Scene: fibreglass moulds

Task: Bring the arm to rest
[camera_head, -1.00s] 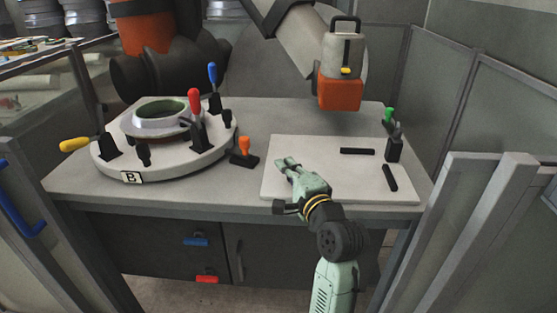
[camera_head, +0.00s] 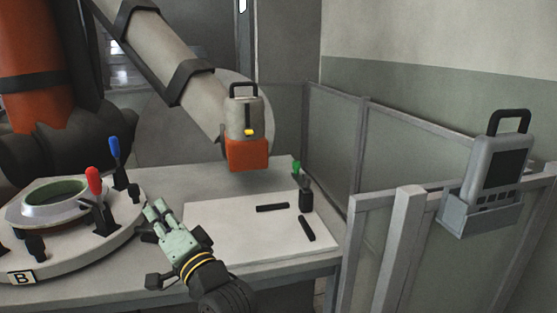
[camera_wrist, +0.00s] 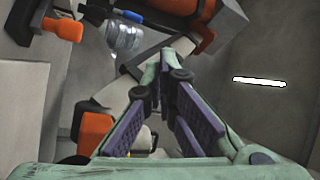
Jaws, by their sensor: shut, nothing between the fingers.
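My gripper (camera_head: 157,212) is pale green with a dark wrist and yellow rings.
The round mould fixture (camera_head: 95,253) with toggle clamps stands left of my gripper. The white board (camera_head: 245,235) carries black bars. An orange-and-grey tool head (camera_head: 247,153) hangs behind. Fence panels (camera_head: 400,160) and a handheld pendant (camera_head: 497,165) are at right.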

